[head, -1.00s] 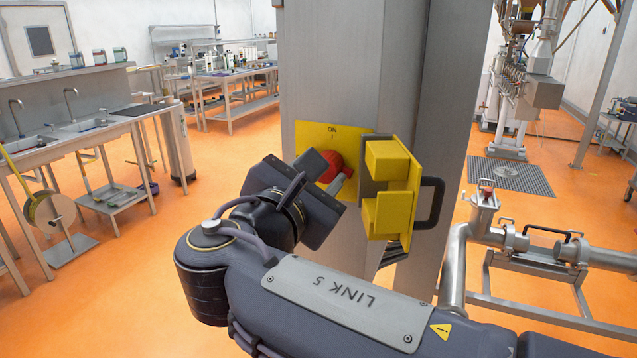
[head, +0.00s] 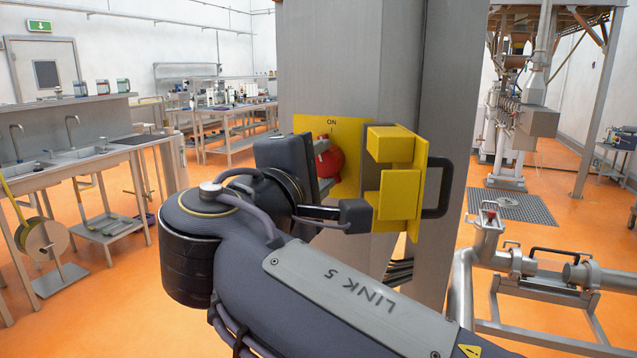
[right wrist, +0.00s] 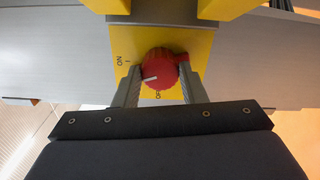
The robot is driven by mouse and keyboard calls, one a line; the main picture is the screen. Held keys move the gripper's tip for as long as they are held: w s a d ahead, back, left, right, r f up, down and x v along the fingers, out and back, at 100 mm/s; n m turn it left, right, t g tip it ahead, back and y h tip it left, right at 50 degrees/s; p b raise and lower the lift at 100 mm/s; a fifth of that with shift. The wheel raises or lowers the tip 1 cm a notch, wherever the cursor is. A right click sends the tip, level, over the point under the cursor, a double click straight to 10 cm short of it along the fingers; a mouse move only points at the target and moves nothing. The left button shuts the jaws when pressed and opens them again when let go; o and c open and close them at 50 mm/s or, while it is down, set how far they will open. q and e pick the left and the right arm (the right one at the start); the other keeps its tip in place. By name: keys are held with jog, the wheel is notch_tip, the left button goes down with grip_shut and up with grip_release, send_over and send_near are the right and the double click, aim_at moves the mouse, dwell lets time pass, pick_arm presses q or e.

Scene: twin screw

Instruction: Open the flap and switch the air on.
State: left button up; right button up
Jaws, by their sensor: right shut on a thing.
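The red round knob (head: 332,162) sits on a yellow plate (head: 350,130) marked ON, on the side of a grey column. The yellow flap (head: 402,190) with a dark handle stands open, swung out to the right of the plate. My right gripper (head: 323,172) is at the knob and partly hides it. In the right wrist view its two fingers lie on either side of the knob (right wrist: 160,70), shut on it. There the knob's white mark points left, between ON and a lower, partly hidden label. My left gripper is not in view.
The open flap stands close to the right of my right gripper. The grey column (head: 330,60) rises behind the plate. Metal pipework (head: 520,262) stands at the lower right. Sinks and benches (head: 75,170) are on the left, with open orange floor between.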

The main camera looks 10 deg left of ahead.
jog(key=shift+f+m+b, duration=0.15)
jog(key=shift+m+b, duration=0.9)
jog(key=shift+m, duration=0.85)
jog(key=o, duration=1)
jog(key=shift+b+v, duration=0.35)
jog(key=shift+v, duration=3.6)
